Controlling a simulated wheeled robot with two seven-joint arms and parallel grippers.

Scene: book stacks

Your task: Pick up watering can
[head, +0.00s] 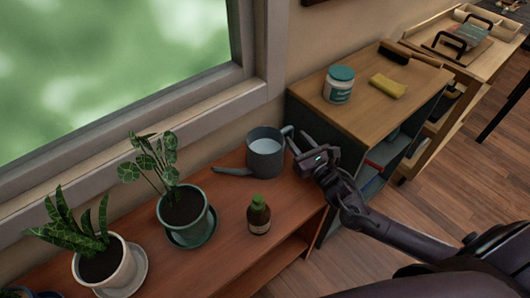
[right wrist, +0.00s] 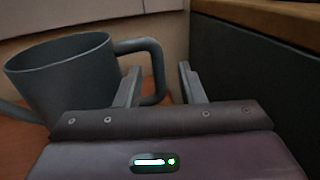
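The grey watering can (head: 266,158) stands upright on the reddish wooden shelf, its spout to the left and its handle to the right. In the right wrist view the can (right wrist: 62,80) is at the left, with its handle reaching towards my fingers. My right gripper (head: 294,144) is at the handle side of the can. In the right wrist view its fingers (right wrist: 158,84) are apart, and the outer part of the handle shows between them. I cannot tell whether a finger touches it. My left gripper is not in view.
A brown bottle (head: 258,218) stands in front of the can. Potted plants (head: 184,208) stand to the left. A taller cabinet (head: 375,112) at the right carries a jar (head: 339,86) and a yellow sponge (head: 387,86); its dark side is close to my right gripper. The window wall is behind.

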